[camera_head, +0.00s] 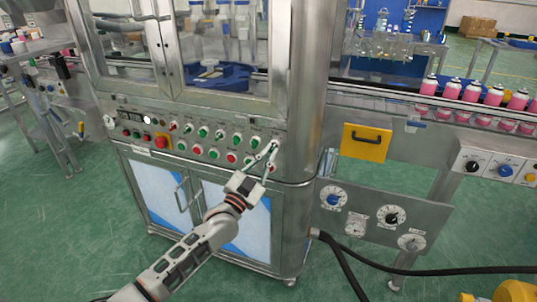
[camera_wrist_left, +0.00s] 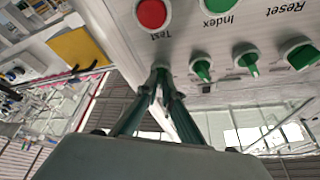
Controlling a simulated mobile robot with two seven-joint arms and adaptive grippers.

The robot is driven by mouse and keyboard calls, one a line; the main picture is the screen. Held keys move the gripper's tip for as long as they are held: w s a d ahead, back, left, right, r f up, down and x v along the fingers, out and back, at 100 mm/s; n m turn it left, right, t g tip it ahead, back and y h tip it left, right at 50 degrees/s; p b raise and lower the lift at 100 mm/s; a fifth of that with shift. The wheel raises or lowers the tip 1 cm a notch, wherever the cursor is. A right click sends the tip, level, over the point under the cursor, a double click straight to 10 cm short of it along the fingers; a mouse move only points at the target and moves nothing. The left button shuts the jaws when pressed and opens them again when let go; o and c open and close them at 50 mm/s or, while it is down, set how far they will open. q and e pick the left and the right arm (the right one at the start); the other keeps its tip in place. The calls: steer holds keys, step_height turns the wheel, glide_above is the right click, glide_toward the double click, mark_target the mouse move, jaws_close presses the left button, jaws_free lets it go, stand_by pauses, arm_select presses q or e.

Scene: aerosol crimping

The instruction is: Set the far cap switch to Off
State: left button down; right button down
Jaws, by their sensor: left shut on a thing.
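The control panel (camera_head: 190,142) on the front of the steel machine carries a row of rotary switches and a row of buttons below. My left gripper (camera_head: 271,150) is at the right end of the switch row. In the left wrist view my left gripper (camera_wrist_left: 160,78) is shut on a switch, mostly hidden between its fingertips, and its label is not readable. Three green switches (camera_wrist_left: 201,70), (camera_wrist_left: 247,63), (camera_wrist_left: 300,54) stand beside it. I cannot tell the gripped switch's setting. My right gripper is not in view.
A red Test button (camera_wrist_left: 152,13) and a green Index button (camera_wrist_left: 219,5) are close to the fingertips. A yellow plate with a handle (camera_head: 365,142) and a dial panel (camera_head: 370,215) are to the right. Pink cans (camera_head: 472,92) line the conveyor.

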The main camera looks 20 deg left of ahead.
arm_select(q)
steer(key=n+y, duration=0.1)
steer(key=n, duration=0.3)
steer(key=shift+d+t+y+p, duration=0.15)
steer(key=shift+t+y+p, duration=0.15)
steer(key=shift+t+y, duration=0.1)
steer(key=n+y+p, duration=0.1)
steer(key=n+y, duration=0.1)
steer(key=n, duration=0.2)
steer(key=shift+d+r, duration=0.1)
steer(key=n+y+p, duration=0.1)
steer(key=n+y, duration=0.1)
steer(key=n, duration=0.1)
steer(key=shift+d+n, duration=0.1)
steer(key=shift+n, duration=0.3)
steer(key=n+y+p, duration=0.1)
steer(key=n+y, duration=0.1)
steer(key=n, duration=0.2)
steer(key=shift+y, duration=0.3)
steer(key=shift+d+n+g, duration=0.1)
steer(key=shift+n+g, duration=0.3)
steer(key=shift+n, duration=0.1)
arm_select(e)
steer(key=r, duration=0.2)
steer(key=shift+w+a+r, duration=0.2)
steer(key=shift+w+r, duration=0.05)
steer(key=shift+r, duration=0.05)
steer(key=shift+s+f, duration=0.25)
